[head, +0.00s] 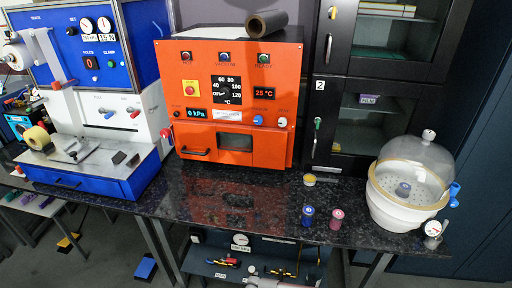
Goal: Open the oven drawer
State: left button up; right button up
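The orange oven (270,82) stands on the dark speckled counter in the middle of the head view. Its front carries a dial, a red 25 °C display, a 0 kPa display and several knobs. The oven drawer front (216,156) is the low panel with a dark window (236,141) in it. A dark bar handle (194,152) sits at the panel's lower left. The drawer front looks flush with the oven, so it appears closed. Neither of my grippers shows in this view.
A blue and white machine (128,60) stands close on the oven's left. A black cabinet (345,118) is at the right. A domed white vessel (395,205), a gauge (433,229) and small blue (307,215) and pink (337,219) jars stand on the counter (262,205). The counter before the oven is clear.

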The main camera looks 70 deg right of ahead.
aim_at(263, 147)
jog(key=z, duration=1.75)
jog(key=i+j+z, duration=0.2)
jog(key=i+j+u, duration=0.25)
jog(key=i+u, duration=0.25)
jog(key=i, duration=0.15)
